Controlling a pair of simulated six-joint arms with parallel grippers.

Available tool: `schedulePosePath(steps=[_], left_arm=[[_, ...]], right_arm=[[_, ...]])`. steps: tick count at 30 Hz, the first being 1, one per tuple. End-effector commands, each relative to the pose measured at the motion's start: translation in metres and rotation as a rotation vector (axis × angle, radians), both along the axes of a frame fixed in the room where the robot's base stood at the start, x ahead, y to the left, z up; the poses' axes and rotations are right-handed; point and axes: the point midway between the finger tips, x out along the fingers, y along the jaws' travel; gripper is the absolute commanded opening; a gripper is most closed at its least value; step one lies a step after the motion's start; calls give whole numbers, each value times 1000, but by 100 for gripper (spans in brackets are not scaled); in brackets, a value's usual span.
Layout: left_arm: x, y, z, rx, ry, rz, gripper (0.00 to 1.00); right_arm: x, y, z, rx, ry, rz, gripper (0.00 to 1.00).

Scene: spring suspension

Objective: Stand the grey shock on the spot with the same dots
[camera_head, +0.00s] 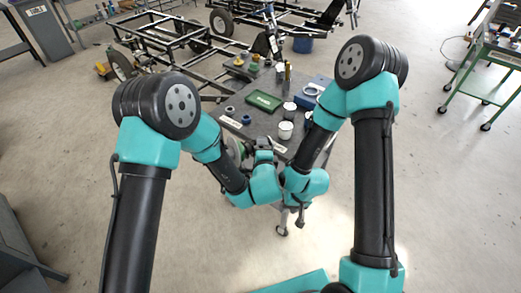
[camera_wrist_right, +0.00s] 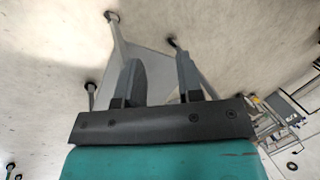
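The grey shock is not clear to me; parts of the table top are hidden behind my arms. No dot marks can be read at this size. A gold-brown upright cylinder (camera_head: 287,71) stands at the table's back edge. My right gripper (camera_head: 300,212) hangs low in front of the table; in the right wrist view its two fingers (camera_wrist_right: 160,80) are apart with nothing between them. My left gripper (camera_head: 263,148) appears small and dark at the table's near edge; its fingers cannot be made out.
The dark table (camera_head: 235,122) carries a green tray (camera_head: 264,101), white cups (camera_head: 285,130), small blue rings (camera_head: 246,118) and a blue case (camera_head: 318,88). A black vehicle frame (camera_head: 150,38) stands behind. A green cart (camera_head: 488,65) is at right. The floor between is open.

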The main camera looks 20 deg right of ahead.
Motion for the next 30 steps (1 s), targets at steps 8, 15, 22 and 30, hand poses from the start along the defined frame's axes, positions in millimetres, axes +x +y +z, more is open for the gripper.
schedulePosePath(steps=[8, 15, 22, 30], left_arm=[[0, 0, 2, -1, -4, 0, 0], [0, -1, 2, -1, -6, -1, 0], [0, -3, 3, -2, -7, -3, 0], [2, -2, 2, -11, -10, 3, 0]], right_arm=[[-45, 7, -35, -5, 33, 9, 34], [-38, 10, -38, -5, -2, 29, 34], [-38, 10, -38, -5, -2, 30, 34], [-38, 11, -38, -5, -2, 30, 34]])
